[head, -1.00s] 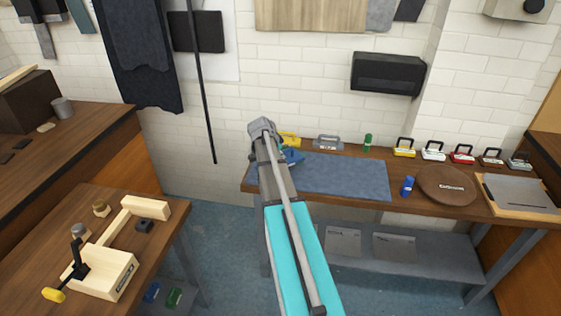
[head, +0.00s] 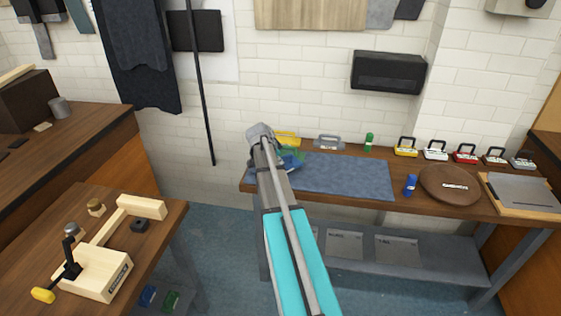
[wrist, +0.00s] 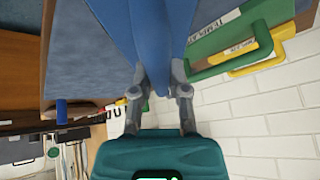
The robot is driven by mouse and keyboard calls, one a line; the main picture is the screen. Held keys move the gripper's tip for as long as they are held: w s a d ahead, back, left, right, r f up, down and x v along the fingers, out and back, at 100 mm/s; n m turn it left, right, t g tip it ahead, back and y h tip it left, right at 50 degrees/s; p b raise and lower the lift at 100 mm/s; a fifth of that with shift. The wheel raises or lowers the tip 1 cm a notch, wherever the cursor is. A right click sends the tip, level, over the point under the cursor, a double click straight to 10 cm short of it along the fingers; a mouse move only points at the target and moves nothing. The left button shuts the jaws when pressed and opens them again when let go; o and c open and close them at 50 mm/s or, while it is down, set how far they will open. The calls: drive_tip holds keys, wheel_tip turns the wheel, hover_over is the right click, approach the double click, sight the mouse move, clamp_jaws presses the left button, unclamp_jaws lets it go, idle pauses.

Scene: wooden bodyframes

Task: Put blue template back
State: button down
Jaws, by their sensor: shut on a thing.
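The blue template (wrist: 150,35) fills the top middle of the wrist view, between the fingers of my gripper (wrist: 158,92). My gripper is shut on it. In the head view, the blue template (head: 291,163) shows as a small patch at the left end of the bench, by the blue-grey mat (head: 340,177). My arm hides the rest of it and most of the gripper. A green template (wrist: 225,38) and a yellow template (wrist: 265,55) are just right of the blue one in the wrist view. I cannot tell whether the blue template touches the bench.
A grey-handled template (head: 329,142), a green bottle (head: 368,142), a blue bottle (head: 410,184) and a round brown board (head: 449,186) are on the bench (head: 405,203). The white brick wall (head: 300,80) is close behind. A wooden clamp fixture (head: 95,270) sits on the left table.

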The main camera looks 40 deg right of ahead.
drive_tip(key=shift+f+b, duration=0.55)
drive_tip(key=c, duration=0.6)
unclamp_jaws()
drive_tip(key=shift+c, duration=0.2)
drive_tip(key=shift+r, duration=0.15)
drive_tip(key=shift+r+p, duration=0.55)
drive_tip(key=shift+p, duration=0.15)
drive_tip(key=p+v, duration=1)
drive_tip(key=v, duration=0.1)
drive_tip(key=shift+a+r, duration=0.25)
drive_tip(key=shift+r, duration=0.05)
drive_tip(key=shift+s, duration=0.1)
